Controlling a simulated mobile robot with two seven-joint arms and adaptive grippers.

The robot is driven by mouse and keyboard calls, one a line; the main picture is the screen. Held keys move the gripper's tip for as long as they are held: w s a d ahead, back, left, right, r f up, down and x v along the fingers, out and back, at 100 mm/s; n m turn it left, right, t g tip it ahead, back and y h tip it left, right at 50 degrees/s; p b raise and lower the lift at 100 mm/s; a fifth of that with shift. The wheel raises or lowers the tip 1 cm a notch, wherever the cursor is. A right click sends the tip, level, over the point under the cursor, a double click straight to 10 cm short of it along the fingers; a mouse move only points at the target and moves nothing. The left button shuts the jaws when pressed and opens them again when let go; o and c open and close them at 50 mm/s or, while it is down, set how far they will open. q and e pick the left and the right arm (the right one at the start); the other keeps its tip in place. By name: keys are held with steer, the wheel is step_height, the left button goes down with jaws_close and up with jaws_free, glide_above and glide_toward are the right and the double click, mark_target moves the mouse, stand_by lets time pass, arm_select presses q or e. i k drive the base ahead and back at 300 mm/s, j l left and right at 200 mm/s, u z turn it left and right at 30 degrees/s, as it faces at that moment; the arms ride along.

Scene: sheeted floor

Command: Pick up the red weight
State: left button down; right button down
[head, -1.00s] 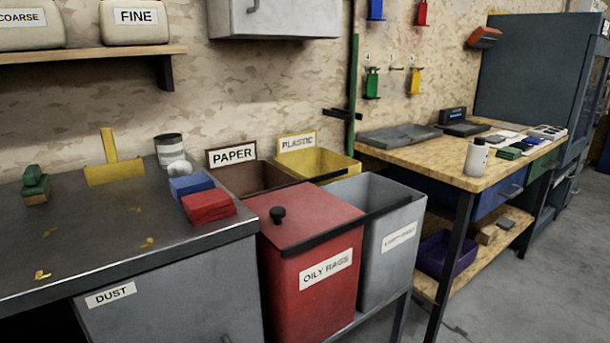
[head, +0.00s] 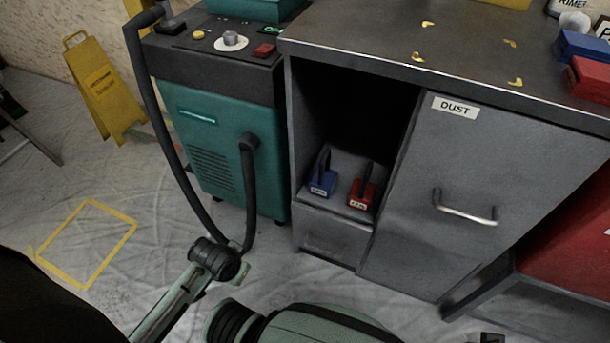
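The red weight (head: 363,190), a small block with a black upright handle and a pale label, stands in the open compartment of the grey cabinet (head: 398,277). A similar blue weight (head: 322,182) stands just to its left, close beside it. Parts of my own arms show along the bottom of the head view, well in front of the compartment. I cannot make out either gripper. A small dark piece at the bottom edge, right of centre, is too cut off to identify. Nothing of mine touches the red weight.
A teal machine (head: 205,140) with a black hose (head: 165,130) stands left of the cabinet. The closed DUST door (head: 470,165) with a bar handle is right of the compartment. A yellow floor sign (head: 95,85) and a yellow taped square (head: 85,242) are at left. Sheeted floor there is clear.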

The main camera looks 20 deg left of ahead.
mark_target(361, 193)
steer(key=u, duration=0.15)
steer(key=k+j, duration=1.1)
steer(key=k, duration=0.2)
